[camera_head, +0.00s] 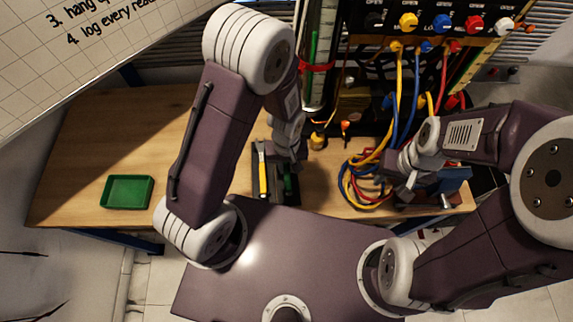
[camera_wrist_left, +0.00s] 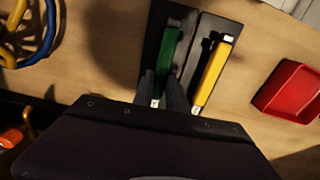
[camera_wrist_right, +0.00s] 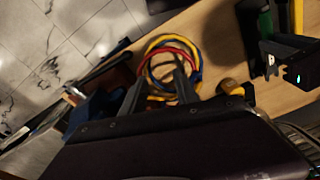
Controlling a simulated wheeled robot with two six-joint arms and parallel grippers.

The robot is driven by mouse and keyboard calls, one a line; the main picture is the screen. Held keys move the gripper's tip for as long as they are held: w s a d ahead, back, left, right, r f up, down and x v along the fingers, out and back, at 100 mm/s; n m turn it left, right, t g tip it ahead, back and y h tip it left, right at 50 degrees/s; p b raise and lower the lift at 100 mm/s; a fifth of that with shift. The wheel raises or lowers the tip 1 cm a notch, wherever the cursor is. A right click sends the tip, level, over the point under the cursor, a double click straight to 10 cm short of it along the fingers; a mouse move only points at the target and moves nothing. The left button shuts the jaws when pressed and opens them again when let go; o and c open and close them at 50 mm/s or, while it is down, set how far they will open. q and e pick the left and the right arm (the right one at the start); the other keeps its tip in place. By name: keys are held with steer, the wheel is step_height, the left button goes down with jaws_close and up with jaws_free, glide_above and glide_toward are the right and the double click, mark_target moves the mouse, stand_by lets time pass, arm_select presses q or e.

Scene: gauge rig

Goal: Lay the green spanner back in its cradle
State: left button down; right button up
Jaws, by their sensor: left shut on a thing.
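The green spanner (camera_wrist_left: 168,58) is between the fingers of my left gripper (camera_wrist_left: 164,98), which is shut on it. In the head view, the spanner (camera_head: 288,184) is partly hidden by my left gripper (camera_head: 287,168). It is over the left part of the dark cradle (camera_wrist_left: 203,38) in the left wrist view, roughly lengthwise with it. I cannot tell whether it rests on the cradle or hangs just above. The cradle (camera_head: 274,160) also holds a yellow spanner (camera_head: 263,175), beside the green one. My right gripper (camera_wrist_right: 160,92) is open, near coiled cables, with nothing visible between its fingers.
Red, blue and yellow cables (camera_head: 362,178) lie coiled right of the cradle. A green tray (camera_head: 128,192) stands at the far left; a red tray (camera_wrist_left: 292,92) shows in the left wrist view. A panel with coloured knobs (camera_head: 440,22) stands behind. The bench's left part is mostly clear.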

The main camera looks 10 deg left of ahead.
arm_select(q)
steer(key=shift+f, duration=0.3)
steer(key=c, duration=1.3)
jaws_free()
steer(key=shift+o, duration=0.2)
steer(key=shift+r, duration=0.1)
step_height(320, 180, up, 9)
steer(key=shift+f+p, duration=0.1)
steer(key=shift+p, duration=0.2)
